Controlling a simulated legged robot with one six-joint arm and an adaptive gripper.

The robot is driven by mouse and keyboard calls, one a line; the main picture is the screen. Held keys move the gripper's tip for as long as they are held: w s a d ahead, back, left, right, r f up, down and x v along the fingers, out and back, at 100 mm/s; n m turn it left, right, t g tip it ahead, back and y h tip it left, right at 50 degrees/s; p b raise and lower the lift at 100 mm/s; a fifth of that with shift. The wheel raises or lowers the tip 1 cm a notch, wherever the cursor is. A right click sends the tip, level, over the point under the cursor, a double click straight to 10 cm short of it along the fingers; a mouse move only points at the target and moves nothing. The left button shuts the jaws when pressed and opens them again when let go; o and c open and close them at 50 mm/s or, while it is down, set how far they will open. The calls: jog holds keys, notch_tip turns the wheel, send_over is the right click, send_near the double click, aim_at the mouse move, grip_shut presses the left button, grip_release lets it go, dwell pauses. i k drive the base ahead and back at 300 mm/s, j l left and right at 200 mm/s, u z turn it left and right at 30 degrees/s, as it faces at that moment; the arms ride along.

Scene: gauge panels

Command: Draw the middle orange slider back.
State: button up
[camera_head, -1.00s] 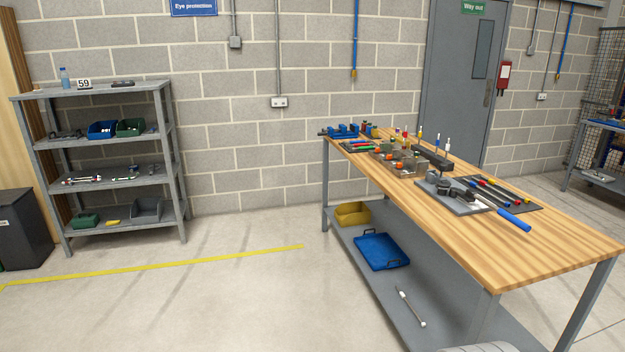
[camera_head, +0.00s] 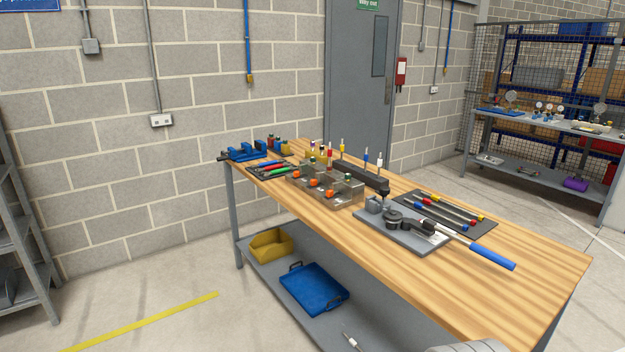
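Three orange knobs show in a row on a low box-like fixture (camera_head: 348,197) on the wooden workbench. The middle orange slider (camera_head: 315,182) sits between a farther one (camera_head: 298,168) and a nearer one (camera_head: 329,194). They are small here, and how far each slider is out cannot be told. My gripper is not in view. A pale rounded part at the bottom edge may be mine.
The workbench (camera_head: 500,262) also holds a blue vice (camera_head: 250,151), a grey plate with a blue-handled tool (camera_head: 490,256), and a dark mat with rods (camera_head: 470,222). A blue tray (camera_head: 313,290) lies on its lower shelf. Floor at left is clear.

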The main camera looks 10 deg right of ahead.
aim_at(314, 182)
jog(key=i+z, duration=0.1)
jog(key=z, duration=0.2)
jog(key=i+j+z, duration=0.55)
jog(key=j+z, duration=0.15)
jog(key=i+j, duration=0.15)
jog(key=j, duration=0.2)
jog(key=i+j+z, duration=0.1)
jog(key=j, duration=0.25)
jog(key=i+j, duration=0.25)
jog(key=i+j+z, duration=0.15)
jog(key=j, duration=0.3)
jog(key=i+j, duration=0.15)
jog(key=j, duration=0.2)
jog(key=i+j, duration=0.15)
jog(key=j, duration=0.25)
jog(key=i+j, duration=0.2)
jog(key=j, duration=0.15)
jog(key=i+j, duration=0.15)
jog(key=j, duration=0.25)
